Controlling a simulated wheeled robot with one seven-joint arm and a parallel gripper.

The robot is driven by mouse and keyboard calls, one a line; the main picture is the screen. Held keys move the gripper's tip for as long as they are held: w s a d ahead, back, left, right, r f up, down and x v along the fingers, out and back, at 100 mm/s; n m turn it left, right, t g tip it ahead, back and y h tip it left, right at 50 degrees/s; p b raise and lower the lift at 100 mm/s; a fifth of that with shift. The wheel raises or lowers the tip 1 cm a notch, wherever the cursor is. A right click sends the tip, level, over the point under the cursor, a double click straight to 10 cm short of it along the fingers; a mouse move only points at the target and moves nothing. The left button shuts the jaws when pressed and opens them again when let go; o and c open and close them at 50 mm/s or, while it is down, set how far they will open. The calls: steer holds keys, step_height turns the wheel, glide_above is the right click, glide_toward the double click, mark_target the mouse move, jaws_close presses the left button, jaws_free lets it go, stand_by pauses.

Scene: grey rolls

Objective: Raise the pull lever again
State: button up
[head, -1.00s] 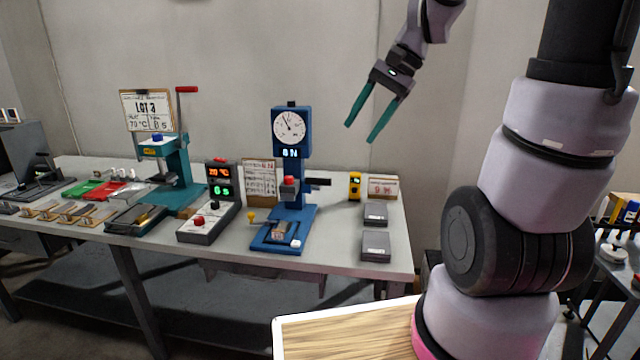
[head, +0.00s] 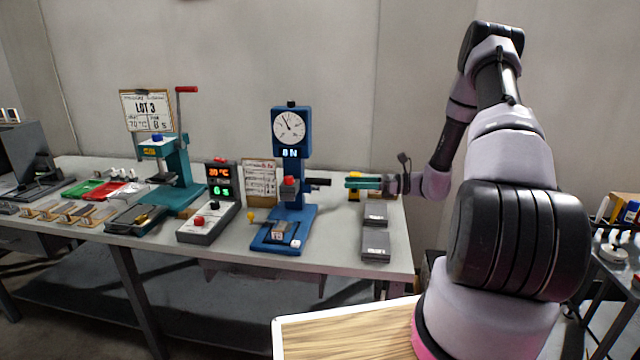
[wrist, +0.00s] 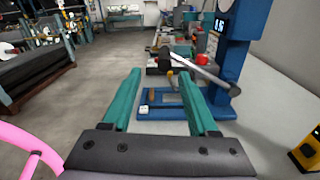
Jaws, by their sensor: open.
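The blue pull tester (head: 292,130) stands on the bench with a round dial and a lit display. Its pull lever (head: 320,182) sticks out to the right, about level, with a black grip. In the wrist view the lever (wrist: 205,70) is a grey rod with a dark grip, ahead of the fingertips. My gripper (head: 348,183) is open, with teal fingers pointing left at the lever's end, at about its height in the picture. A small gap shows between fingertips and grip. In the wrist view my gripper (wrist: 160,75) has nothing between its fingers.
Two grey boxes (head: 375,245) lie on the bench below my gripper. A yellow device (head: 354,180) stands behind the fingers, partly hidden. A timer box (head: 212,210) and a teal press (head: 180,170) with a red-handled lever stand to the left.

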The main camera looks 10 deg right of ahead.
glide_toward(309, 181)
steer(key=shift+m+t, duration=0.3)
steer(key=shift+m, duration=0.1)
steer(key=x, duration=0.6)
steer(key=shift+w+a+f, duration=0.25)
steer(key=shift+w+f, duration=0.15)
steer(key=shift+w, duration=0.1)
jaws_close()
stand_by(0.7)
